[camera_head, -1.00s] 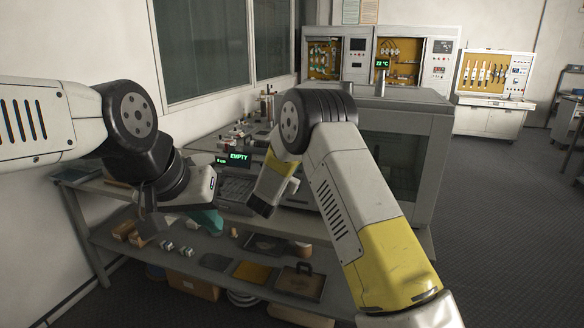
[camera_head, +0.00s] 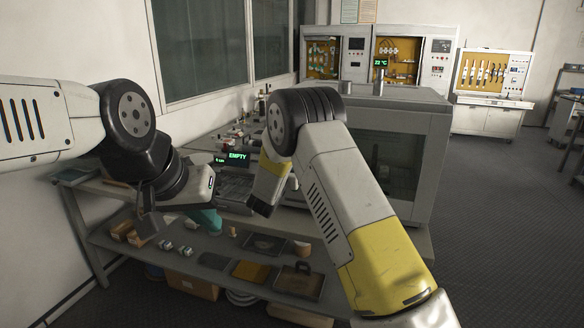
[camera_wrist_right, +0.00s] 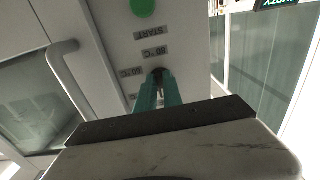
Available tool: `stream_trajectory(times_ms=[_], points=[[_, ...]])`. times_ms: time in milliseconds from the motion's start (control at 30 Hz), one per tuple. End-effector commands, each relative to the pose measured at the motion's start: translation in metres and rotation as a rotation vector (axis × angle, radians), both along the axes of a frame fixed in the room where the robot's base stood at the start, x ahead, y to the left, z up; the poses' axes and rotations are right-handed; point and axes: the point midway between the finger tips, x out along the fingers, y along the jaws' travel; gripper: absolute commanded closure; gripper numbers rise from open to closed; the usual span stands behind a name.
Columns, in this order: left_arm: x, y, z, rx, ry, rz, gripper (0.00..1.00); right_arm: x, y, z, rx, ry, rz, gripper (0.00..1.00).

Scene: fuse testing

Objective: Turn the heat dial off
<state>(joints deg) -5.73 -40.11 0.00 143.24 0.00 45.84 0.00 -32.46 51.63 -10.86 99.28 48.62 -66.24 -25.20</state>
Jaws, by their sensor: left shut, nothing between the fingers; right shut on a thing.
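In the right wrist view, a small dark dial (camera_wrist_right: 158,73) sits on a light panel below upside-down temperature labels. My right gripper (camera_wrist_right: 158,90) has its teal fingers shut on the dial. The fingers hide much of it, so its pointer position cannot be read. A round green button (camera_wrist_right: 143,7) with a START label is on the same panel. In the head view, my right arm hides its fingers and the dial. My left gripper (camera_head: 207,220) is shut and empty, hanging at the left above the lower shelf.
A grey oven-like cabinet (camera_head: 437,150) with a glass door stands right of my right arm, with a green temperature readout (camera_head: 380,63) above it. A green EMPTY display (camera_head: 238,156) is on the bench. The handle (camera_wrist_right: 68,75) of a glass door is beside the panel.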

Motion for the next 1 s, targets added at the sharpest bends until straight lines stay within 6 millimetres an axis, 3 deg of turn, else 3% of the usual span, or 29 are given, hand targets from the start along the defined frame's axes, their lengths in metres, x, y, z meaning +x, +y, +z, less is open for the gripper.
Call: stream_trajectory(times_ms=[133,167,267,633,1000], points=[[0.000,0.000,0.000,0.000,0.000,0.000,1.00,-0.001,0.001,-0.004,-0.002,0.008,0.003,1.00],[0.000,0.000,0.000,0.000,0.000,0.000,1.00,-0.001,0.001,-0.004,-0.002,0.008,0.003,0.85],[0.000,0.000,0.000,0.000,0.000,0.000,1.00,-0.001,0.001,-0.003,-0.001,0.007,0.002,0.67],[0.000,0.000,0.000,0.000,0.000,0.000,1.00,-0.004,0.002,-0.001,0.000,0.003,0.001,0.67],[0.000,0.000,0.000,0.000,0.000,0.000,1.00,-0.059,0.021,-0.002,0.001,0.005,0.003,0.67]])
